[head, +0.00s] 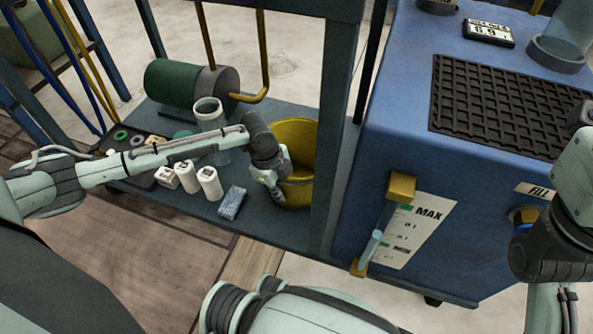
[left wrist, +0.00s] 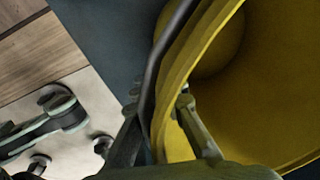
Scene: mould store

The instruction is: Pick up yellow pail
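The yellow pail (head: 296,188) stands on the lower shelf of a dark blue-grey rack, partly behind a post. My left gripper (head: 272,185) is at its left rim, pointing down. In the left wrist view the yellow pail (left wrist: 262,85) fills the right side. There my left gripper (left wrist: 160,112) has one finger inside the pail and one outside. The pail's wall and a dark, curved handle lie between the fingers, which appear close against both sides. My right arm shows at the right edge, but its fingers are not visible.
White bottles (head: 208,183), a clear jar (head: 209,115) and a blue packet (head: 232,203) stand or lie left of the pail. A green motor (head: 185,84) sits behind. A blue tank (head: 370,175) stands close right, beyond the rack post (head: 331,130).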

